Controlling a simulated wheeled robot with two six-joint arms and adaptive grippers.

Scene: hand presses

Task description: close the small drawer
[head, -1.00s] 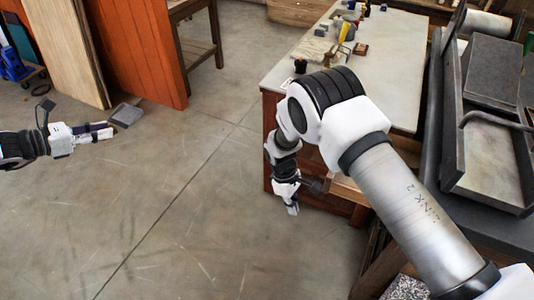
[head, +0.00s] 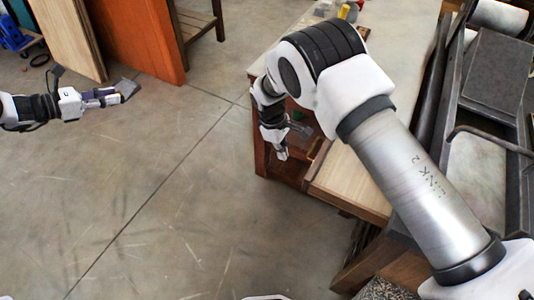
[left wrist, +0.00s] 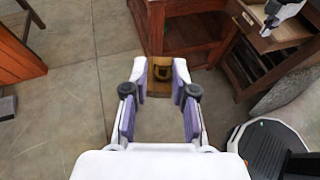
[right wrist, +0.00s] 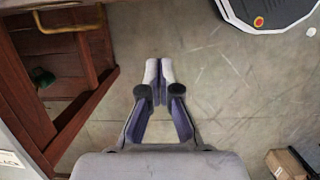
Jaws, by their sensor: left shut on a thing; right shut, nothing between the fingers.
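The small drawer appears to be at the light wooden unit with a brass handle (head: 318,150); the handle also shows in the right wrist view (right wrist: 70,25). My left gripper (head: 115,97) is far left over the floor. In the left wrist view its fingers hold a small brown thing with a dark ring-like part (left wrist: 160,88).
A grey press (head: 490,130) is at the right. Orange panels (head: 135,45) stand at the back left. The middle floor is clear.

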